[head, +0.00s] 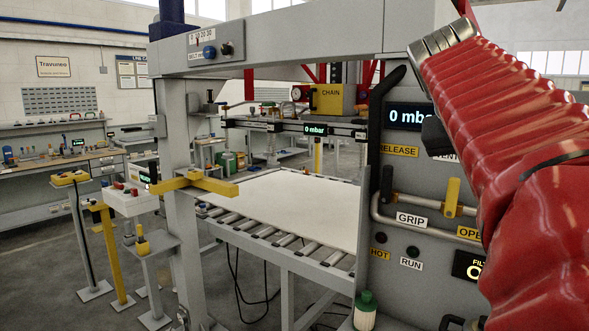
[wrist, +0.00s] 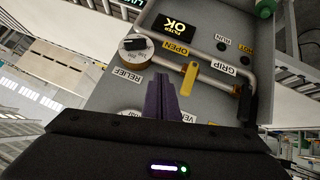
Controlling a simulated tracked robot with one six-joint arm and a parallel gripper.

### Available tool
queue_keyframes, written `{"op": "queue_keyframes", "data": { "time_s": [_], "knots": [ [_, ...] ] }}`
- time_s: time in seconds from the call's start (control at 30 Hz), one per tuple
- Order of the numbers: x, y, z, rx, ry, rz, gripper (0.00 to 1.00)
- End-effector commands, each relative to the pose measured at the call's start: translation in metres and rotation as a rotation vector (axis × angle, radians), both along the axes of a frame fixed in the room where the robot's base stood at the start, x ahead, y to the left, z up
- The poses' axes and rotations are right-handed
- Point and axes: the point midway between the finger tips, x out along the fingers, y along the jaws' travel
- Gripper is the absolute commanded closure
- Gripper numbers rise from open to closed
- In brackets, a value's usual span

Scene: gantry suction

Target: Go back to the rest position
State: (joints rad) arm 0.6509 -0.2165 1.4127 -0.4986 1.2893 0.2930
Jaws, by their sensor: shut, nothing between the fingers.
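My gripper (wrist: 162,80) shows in the wrist view as two purple fingers pressed together with nothing between them. It is in front of the grey control panel (wrist: 212,100), which appears upside down there. A yellow valve handle (wrist: 189,78) on a bent pipe is just right of the fingertips, between the OPEN and GRIP labels. I see no contact with it. In the head view the same panel (head: 385,262) stands at right, with the yellow handle (head: 452,197) upright. My red-sleeved arm covers the panel's right side, and my fingers cannot be made out there.
A roller conveyor (head: 272,232) with a white sheet (head: 290,205) runs under the grey gantry beam (head: 290,50). A yellow bar (head: 205,185) juts from the left post. A green-capped bottle (head: 365,312) is low by the panel. A round RELIEF knob (wrist: 135,48) sits left of the fingers.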

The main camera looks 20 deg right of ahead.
Motion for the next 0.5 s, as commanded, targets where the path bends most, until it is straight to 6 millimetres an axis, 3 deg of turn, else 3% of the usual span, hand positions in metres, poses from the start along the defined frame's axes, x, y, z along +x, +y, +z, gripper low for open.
{"op": "queue_keyframes", "data": {
  "time_s": [0.3, 0.5],
  "knots": [
    [0.006, 0.000, 0.001, -0.011, 0.005, 0.036, 1.00],
    [0.025, 0.006, -0.045, 0.042, 0.040, 0.124, 1.00]
  ]
}}
